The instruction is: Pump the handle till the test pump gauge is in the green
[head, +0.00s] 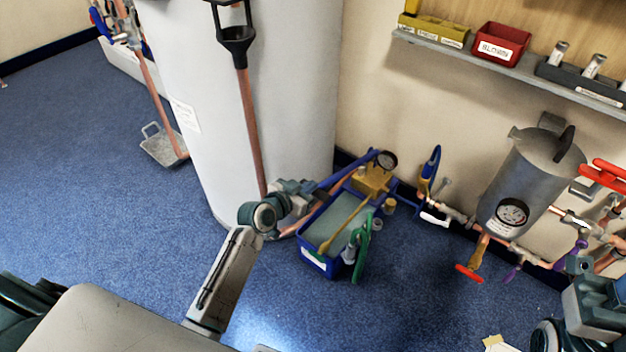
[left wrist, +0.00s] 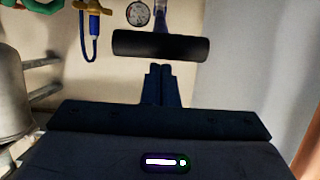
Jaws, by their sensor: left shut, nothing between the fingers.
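The test pump stands on the floor by the wall, with a yellow body (head: 372,180) at the far end of a blue trough (head: 312,262). Its small round gauge (head: 386,160) also shows in the left wrist view (left wrist: 138,13); the needle is too small to read. The blue pump handle (head: 350,167) slopes from the body toward my left gripper (head: 318,192). In the left wrist view, the black handle grip (left wrist: 160,45) lies crosswise just beyond my shut, empty fingertips (left wrist: 157,72). I cannot tell whether they touch it. My right gripper's fingers are out of view.
A white cylinder (head: 240,110) stands close behind my left arm, with a shovel (head: 236,45) in front of it. A grey vessel (head: 530,175) with a larger gauge (head: 512,213) and valved pipes stands right. A green hose (head: 362,250) hangs at the trough. Blue floor is open at front.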

